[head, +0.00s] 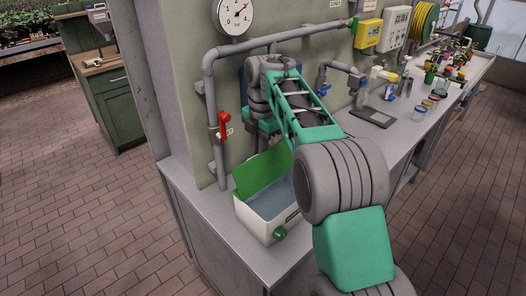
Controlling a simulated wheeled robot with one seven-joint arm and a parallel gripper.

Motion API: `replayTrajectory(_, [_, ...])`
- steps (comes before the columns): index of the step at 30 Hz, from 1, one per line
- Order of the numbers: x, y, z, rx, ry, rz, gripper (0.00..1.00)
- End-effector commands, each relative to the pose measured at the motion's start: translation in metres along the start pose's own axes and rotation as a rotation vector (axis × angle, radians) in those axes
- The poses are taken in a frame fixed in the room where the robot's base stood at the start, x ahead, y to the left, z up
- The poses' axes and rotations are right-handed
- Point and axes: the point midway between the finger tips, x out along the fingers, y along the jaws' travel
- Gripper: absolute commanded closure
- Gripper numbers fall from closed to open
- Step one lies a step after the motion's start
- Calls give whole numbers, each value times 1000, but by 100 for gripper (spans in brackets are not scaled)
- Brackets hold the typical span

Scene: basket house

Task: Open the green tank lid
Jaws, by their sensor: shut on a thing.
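A white tank (253,223) stands on the grey counter, with a green knob (279,233) low on its front corner. Its green lid (262,172) is raised and tilted up along the back left side. The grey-blue inside of the tank shows below it. My gripper (261,147) is at the lid's upper edge, shut on the lid; its fingertips are small and mostly hidden. My green and grey arm reaches over the counter from the lower right and covers the tank's right side.
Grey pipes with a red valve handle (223,125) run on the wall close left of my gripper. A pressure gauge (232,15) is above. A blue-handled tap (325,89), a dark flat panel (373,117) and several small jars are along the counter to the right.

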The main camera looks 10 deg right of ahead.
Motion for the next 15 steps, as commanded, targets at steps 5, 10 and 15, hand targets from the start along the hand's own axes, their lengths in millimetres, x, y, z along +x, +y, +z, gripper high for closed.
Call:
replayTrajectory(5, [0, 9, -2, -11, -7, 23, 100])
replayTrajectory(10, [1, 9, -2, -12, -7, 22, 100])
replayTrajectory(15, [2, 9, -2, -13, -6, 21, 83])
